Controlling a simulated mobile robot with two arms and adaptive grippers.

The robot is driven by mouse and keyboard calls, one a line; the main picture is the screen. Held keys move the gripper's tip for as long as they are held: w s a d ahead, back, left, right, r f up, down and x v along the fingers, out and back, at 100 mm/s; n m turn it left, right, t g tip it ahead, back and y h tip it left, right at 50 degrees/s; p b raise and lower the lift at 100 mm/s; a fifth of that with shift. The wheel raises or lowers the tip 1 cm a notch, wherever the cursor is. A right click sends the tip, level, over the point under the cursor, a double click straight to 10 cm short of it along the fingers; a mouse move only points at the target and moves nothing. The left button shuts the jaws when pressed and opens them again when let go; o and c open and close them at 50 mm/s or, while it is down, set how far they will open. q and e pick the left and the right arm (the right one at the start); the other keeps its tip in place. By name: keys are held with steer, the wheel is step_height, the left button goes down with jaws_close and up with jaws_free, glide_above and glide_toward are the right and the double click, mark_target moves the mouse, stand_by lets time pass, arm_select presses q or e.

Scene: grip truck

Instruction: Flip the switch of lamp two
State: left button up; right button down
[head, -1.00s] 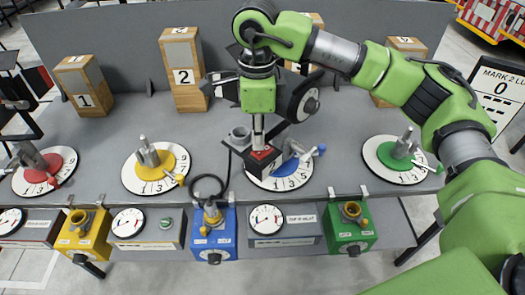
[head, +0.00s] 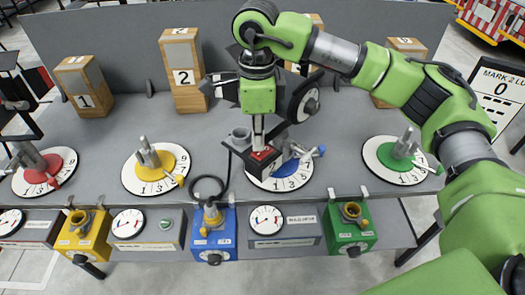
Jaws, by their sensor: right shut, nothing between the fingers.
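A wooden block marked 2 (head: 186,77) stands at the back of the grey table; I cannot tell whether it is the lamp. No clearly labelled lamp switch can be made out. My right gripper (head: 259,140) points down over the blue dial (head: 285,172), shut and empty. A small black block with a red top (head: 263,160) is right at its fingertips; whether they touch is unclear. The gripper hides part of the blue dial and its lever.
A yellow dial (head: 157,167) and a red dial (head: 45,170) with upright levers lie to the left, a green dial (head: 396,160) to the right. Yellow, blue (head: 213,232) and green boxes line the front edge.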

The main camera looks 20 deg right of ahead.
mark_target(258, 154)
steer(key=shift+f+b, duration=0.95)
steer(key=shift+f, duration=0.15)
stand_by(0.4)
steer(key=shift+r, duration=0.1)
steer(key=shift+r+p, duration=1.85)
steer(key=shift+r, duration=1.6)
